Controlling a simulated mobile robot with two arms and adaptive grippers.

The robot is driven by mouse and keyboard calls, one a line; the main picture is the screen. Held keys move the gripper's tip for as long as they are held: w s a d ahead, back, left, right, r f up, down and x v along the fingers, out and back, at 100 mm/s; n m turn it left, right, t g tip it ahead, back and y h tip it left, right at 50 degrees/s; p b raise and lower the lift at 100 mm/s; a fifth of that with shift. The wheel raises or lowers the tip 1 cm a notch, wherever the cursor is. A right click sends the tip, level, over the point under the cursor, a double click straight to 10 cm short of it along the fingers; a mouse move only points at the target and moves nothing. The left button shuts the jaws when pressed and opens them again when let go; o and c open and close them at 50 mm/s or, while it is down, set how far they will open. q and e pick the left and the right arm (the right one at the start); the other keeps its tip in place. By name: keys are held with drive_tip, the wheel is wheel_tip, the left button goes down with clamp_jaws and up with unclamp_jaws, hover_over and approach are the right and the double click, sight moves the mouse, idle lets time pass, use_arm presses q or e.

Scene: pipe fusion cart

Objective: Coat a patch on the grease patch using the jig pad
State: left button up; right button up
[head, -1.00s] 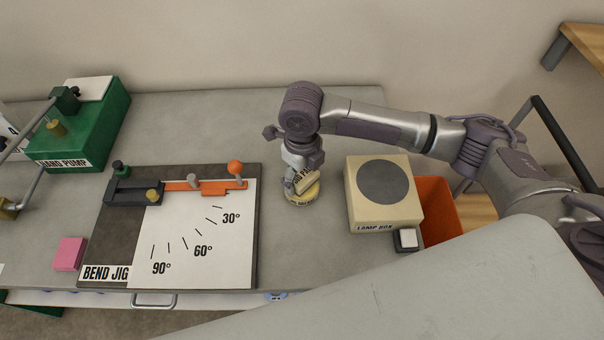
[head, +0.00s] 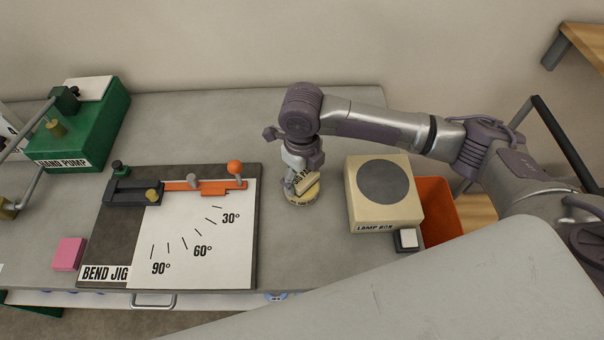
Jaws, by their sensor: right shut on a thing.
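The jig pad (head: 306,181) is a small cream-yellow block with dark lettering, part of which I can read. My right gripper (head: 303,174) is shut on it, pointing down at the table between the bend jig and the lamp box. The pad sits tilted over a round yellow grease patch (head: 303,198) with dark lettering on its rim. The pad and the fingers hide much of the patch. The pad looks to be touching it, but I cannot tell for sure. My left gripper is not in view.
The bend jig (head: 118,240) lies left of the patch. The lamp box (head: 409,210) stands to the right, before an orange bin (head: 437,202). A green hand pump (head: 100,140) and a pink block (head: 69,254) are at left. The grey table (head: 230,130) is clear behind the jig.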

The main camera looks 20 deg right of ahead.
sight(302, 175)
drive_tip(key=shift+f, duration=0.4)
drive_tip(key=shift+s+f, duration=0.1)
idle(1.9)
wheel_tip(302, 175, up, 7)
drive_tip(key=p, duration=0.8)
idle(0.4)
idle(0.4)
